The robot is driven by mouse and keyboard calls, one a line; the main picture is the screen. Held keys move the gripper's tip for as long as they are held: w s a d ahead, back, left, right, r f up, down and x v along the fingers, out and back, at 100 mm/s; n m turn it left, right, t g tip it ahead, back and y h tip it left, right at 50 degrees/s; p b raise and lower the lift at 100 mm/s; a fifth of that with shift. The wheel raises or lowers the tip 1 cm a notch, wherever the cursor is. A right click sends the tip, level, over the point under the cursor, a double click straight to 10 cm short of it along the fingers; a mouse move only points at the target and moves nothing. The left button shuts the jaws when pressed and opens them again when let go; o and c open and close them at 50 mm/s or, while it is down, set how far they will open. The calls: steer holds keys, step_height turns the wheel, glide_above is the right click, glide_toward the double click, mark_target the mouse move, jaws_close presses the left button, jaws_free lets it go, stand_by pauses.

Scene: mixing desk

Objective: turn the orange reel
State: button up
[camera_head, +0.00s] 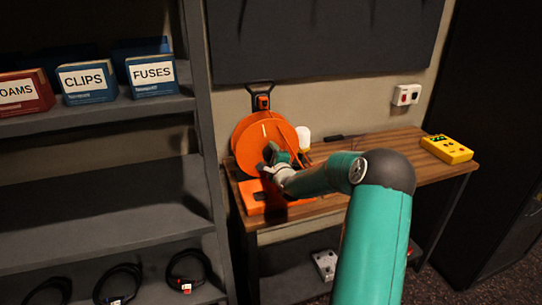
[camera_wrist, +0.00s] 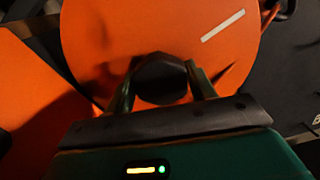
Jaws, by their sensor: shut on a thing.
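The orange reel (camera_head: 258,135) stands upright on its orange base (camera_head: 256,206) at the left end of the wooden desk. A short pale stripe marks its face, and the stripe also shows slanted on the reel (camera_wrist: 150,25) in the wrist view. My gripper (camera_head: 273,158) is at the front of the reel, low on its face. In the wrist view my gripper's fingers (camera_wrist: 160,80) sit on either side of a dark round knob (camera_wrist: 161,80) on the reel and are shut on it. The far side of the reel is hidden.
The wooden desk (camera_head: 385,151) also holds a yellow box (camera_head: 446,149) at its right end and a white bulb-shaped thing (camera_head: 304,136) beside the reel. Grey shelves (camera_head: 110,160) with labelled boxes and cable coils stand close on the left. A wall socket (camera_head: 406,95) is behind.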

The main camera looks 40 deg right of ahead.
steer(key=shift+s+f, duration=0.1)
stand_by(0.3)
steer(key=o, duration=1.4)
steer(key=shift+s, duration=0.1)
steer(key=v, duration=1.3)
steer(key=shift+s+a, duration=0.2)
steer(key=shift+s, duration=0.05)
